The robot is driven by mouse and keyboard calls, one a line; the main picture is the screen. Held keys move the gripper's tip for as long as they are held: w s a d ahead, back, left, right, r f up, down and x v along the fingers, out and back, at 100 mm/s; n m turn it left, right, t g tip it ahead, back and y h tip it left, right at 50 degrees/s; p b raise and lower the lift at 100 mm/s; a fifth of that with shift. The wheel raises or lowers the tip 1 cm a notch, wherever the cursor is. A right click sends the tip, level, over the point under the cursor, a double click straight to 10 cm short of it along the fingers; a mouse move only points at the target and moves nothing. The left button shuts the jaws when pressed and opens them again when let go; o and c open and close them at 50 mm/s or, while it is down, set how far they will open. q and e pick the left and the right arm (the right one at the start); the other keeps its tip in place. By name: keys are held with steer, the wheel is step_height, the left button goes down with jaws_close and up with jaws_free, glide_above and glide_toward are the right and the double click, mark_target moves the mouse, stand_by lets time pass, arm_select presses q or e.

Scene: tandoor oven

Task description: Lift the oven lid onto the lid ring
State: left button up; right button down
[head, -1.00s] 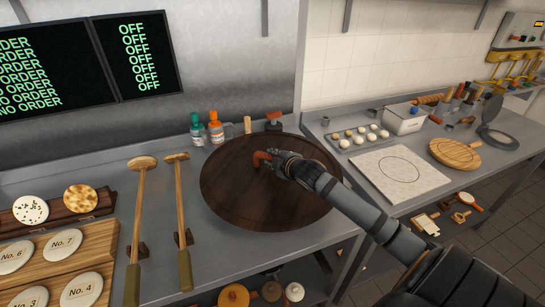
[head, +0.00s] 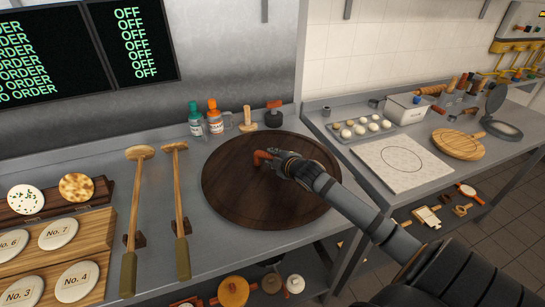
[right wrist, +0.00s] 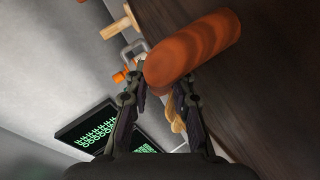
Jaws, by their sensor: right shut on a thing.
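The oven lid (head: 290,205) is a large round dark-wood disc lying on the left steel counter. Its orange-brown handle (head: 263,157) stands near the lid's upper middle. My right gripper (head: 275,163) is at the handle. In the right wrist view the handle (right wrist: 195,50) lies between my right gripper's fingers (right wrist: 158,85), which are shut on it. The lid's dark surface (right wrist: 270,100) fills the right of that view. I cannot tell whether the lid is clear of the counter. I cannot pick out the lid ring. My left gripper is not in view.
Two long wooden-handled tools (head: 180,210) lie left of the lid. Bottles (head: 214,118) and a wooden-handled press (head: 274,113) stand behind it. A pale board (head: 402,162) and a tray of dough balls (head: 361,130) are on the right counter. Numbered discs (head: 76,281) sit at lower left.

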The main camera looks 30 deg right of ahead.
steer(key=shift+f+b, duration=0.3)
steer(key=shift+f, duration=0.1)
stand_by(0.3)
steer(key=c, duration=1.1)
jaws_free()
steer(key=shift+f, duration=0.2)
steer(key=shift+r, duration=0.2)
